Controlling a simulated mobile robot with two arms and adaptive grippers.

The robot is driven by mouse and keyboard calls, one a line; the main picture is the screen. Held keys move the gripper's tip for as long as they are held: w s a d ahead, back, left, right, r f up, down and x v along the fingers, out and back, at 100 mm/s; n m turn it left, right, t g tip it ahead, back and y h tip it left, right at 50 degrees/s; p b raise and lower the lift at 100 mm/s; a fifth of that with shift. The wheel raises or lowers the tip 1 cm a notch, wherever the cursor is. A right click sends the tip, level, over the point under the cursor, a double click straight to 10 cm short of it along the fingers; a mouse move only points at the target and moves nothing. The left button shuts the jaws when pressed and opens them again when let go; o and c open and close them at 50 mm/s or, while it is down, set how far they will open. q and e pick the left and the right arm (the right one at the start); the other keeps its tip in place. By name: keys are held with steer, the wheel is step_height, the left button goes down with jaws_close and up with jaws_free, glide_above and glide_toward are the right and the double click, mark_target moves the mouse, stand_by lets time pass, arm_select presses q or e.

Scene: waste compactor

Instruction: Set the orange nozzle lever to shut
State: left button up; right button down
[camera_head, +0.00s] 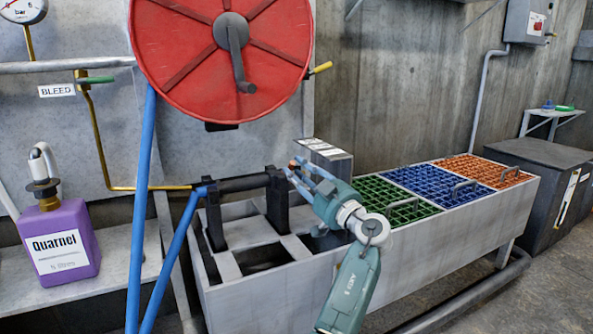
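A black nozzle (244,183) lies roughly level across two black upright brackets, with a blue hose (180,235) running to its left end. A small orange piece (292,165), perhaps the nozzle lever, shows at the nozzle's right end, right by my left fingertips. Its setting cannot be made out. My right gripper is out of view.
A red hose reel (222,60) with a crank hangs above. A grey trough (420,255) holds green, blue and orange grates at right. A purple Quarnel jug (62,245) stands at left, below a green-handled bleed valve (96,79). A dark box (540,190) is at far right.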

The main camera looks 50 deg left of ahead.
arm_select(q)
steer(key=v, duration=1.1)
steer(key=shift+w, duration=0.1)
